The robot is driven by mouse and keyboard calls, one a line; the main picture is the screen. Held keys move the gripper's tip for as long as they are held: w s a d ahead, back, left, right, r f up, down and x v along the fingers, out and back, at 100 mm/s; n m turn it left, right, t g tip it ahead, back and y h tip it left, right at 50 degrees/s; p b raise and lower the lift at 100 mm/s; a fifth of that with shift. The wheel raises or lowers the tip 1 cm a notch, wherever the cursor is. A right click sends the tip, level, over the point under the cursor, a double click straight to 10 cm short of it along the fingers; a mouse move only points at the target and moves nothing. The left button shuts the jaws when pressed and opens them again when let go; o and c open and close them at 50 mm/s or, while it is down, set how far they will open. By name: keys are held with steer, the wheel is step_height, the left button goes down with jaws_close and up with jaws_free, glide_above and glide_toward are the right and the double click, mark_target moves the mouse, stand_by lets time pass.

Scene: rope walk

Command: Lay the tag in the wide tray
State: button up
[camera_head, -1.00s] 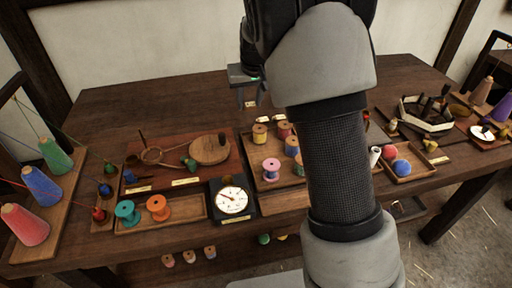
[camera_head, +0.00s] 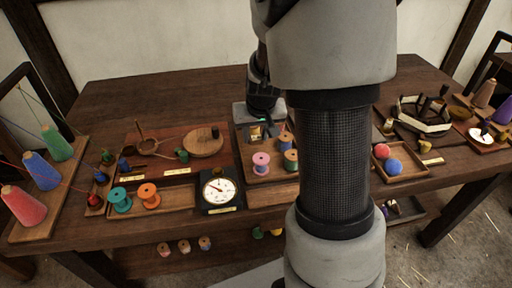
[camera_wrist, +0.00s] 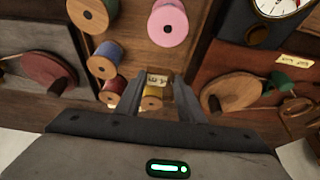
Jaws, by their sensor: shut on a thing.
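My gripper (camera_head: 257,141) is low over the back part of a broad wooden tray (camera_head: 246,168) that holds several thread spools; I take this as the wide tray. In the wrist view, my gripper (camera_wrist: 152,82) has its fingertips a little apart, around a small pale tag (camera_wrist: 157,79) with dark marks. The tag is too small to read, and whether it touches the tray cannot be told. In the head view my gripper and arm hide the tag and the tray's right part.
A tray with a red ball (camera_head: 382,151) is at right. The table's back left is clear.

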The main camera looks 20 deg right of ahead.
mark_target(256, 143)
steer(key=shift+f+b, duration=0.6)
steer(key=shift+f, duration=1.35)
steer(key=shift+f, duration=0.2)
steer(key=o, duration=0.7)
steer(key=shift+o, duration=0.2)
steer(key=shift+r, duration=0.1)
